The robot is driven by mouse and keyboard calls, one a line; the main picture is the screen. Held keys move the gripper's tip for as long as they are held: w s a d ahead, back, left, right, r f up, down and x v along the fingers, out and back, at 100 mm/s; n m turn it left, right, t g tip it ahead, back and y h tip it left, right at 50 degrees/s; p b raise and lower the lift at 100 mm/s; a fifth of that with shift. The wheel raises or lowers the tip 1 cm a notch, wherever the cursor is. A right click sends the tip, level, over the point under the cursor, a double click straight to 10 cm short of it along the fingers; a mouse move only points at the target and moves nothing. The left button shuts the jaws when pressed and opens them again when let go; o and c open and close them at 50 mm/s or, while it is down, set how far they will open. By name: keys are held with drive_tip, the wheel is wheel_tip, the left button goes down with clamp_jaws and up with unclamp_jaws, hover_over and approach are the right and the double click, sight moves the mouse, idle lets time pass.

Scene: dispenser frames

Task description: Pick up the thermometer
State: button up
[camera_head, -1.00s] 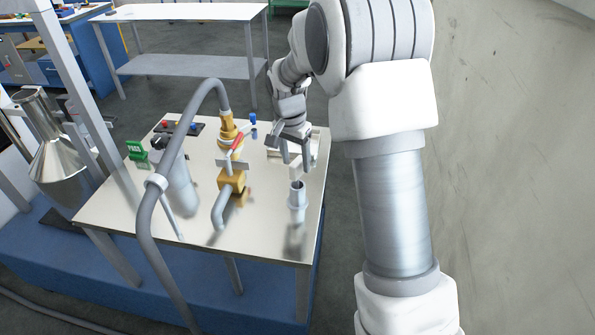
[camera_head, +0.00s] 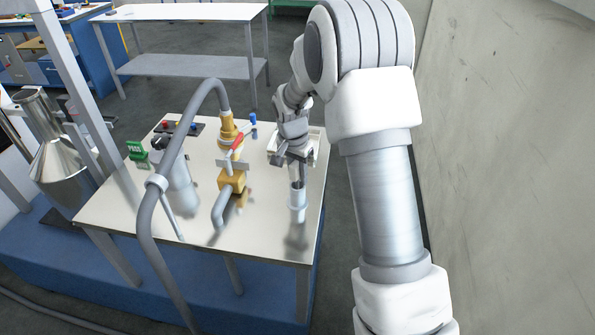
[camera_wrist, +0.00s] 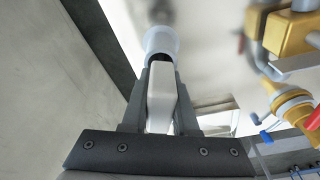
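The thermometer shows as a white, block-shaped body (camera_wrist: 162,95) between my gripper's two fingers in the wrist view. Both fingers of my gripper (camera_wrist: 162,75) lie close along its sides and appear shut on it. In the head view my gripper (camera_head: 297,178) points down directly over a pale grey cylindrical cup (camera_head: 298,205) on the steel table, with its fingers close together. The fingers mostly hide the thermometer there. The cup's rim also shows past the fingertips in the wrist view (camera_wrist: 161,40). How far the thermometer sits in the cup is hidden.
A brass valve (camera_head: 232,181) with a red handle and a grey hose (camera_head: 150,205) stand left of the cup. A pale tray (camera_head: 315,150) lies behind my gripper. A wall (camera_head: 500,180) rises right.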

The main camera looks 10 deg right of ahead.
clamp_jaws()
drive_tip(key=shift+r, duration=0.15)
